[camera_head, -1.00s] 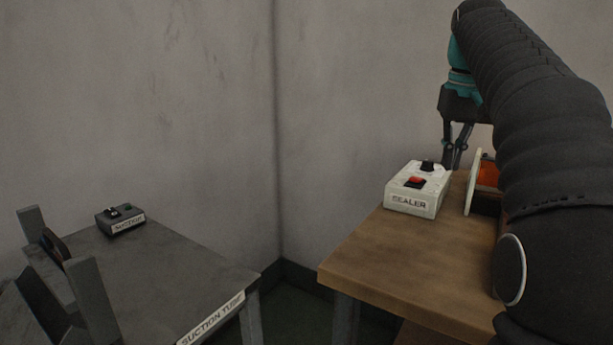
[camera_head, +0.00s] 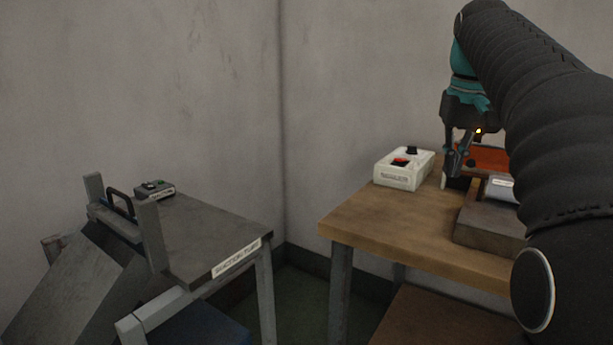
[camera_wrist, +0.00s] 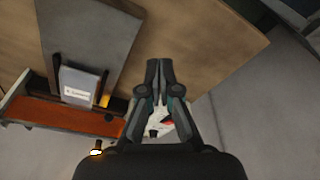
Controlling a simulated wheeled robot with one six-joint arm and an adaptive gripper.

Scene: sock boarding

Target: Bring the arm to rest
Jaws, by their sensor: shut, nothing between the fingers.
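My gripper (camera_head: 457,163) is at the upper right in the head view, pointing down above the wooden table (camera_head: 372,222), just right of the white sealer box (camera_head: 403,169). Its fingers are shut with nothing between them. In the wrist view my gripper (camera_wrist: 160,70) shows with its fingertips together over the bare wood, and part of the sealer box (camera_wrist: 158,125) with its red switch shows between the finger links. My dark sleeved arm reaches in from the right and covers part of the table.
An orange-topped sealing unit (camera_head: 484,157) and a grey block (camera_head: 490,225) stand close right of my gripper. A grey table (camera_head: 213,236) labelled suction tube carries a small control box (camera_head: 153,190) at left. A floor gap separates the tables. Walls stand behind.

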